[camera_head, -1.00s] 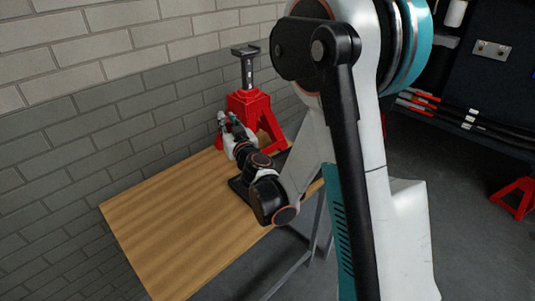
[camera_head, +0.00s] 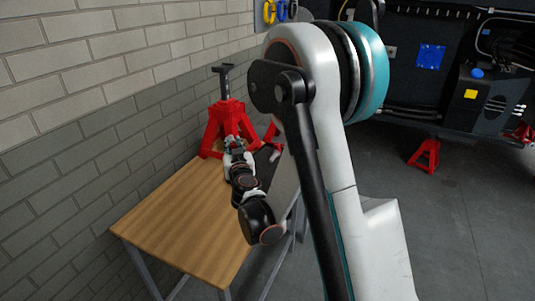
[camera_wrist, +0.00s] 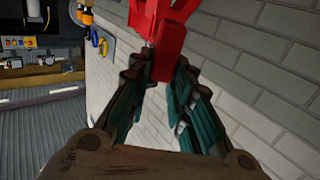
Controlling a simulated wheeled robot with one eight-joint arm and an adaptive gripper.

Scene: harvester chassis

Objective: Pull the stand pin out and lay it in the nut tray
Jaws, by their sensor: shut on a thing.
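A red jack stand (camera_head: 228,118) with a dark upright post stands at the far end of the wooden table. My gripper (camera_head: 236,148) is low in front of the stand. In the wrist view my gripper (camera_wrist: 160,78) is shut with its teal fingers on either side of a red piece (camera_wrist: 163,66), which I take for the stand pin. More red (camera_wrist: 165,18) shows right behind it, and I cannot tell whether the pin is still in the stand. A dark flat thing (camera_head: 266,160) on the table is partly hidden by my arm; I cannot tell whether it is the nut tray.
The table's near wooden top (camera_head: 180,222) is bare. A grey brick wall (camera_head: 90,150) runs along its left side. Another red stand (camera_head: 425,155) is on the floor to the right, with dark machinery (camera_head: 485,105) behind it. Open floor lies right of the table.

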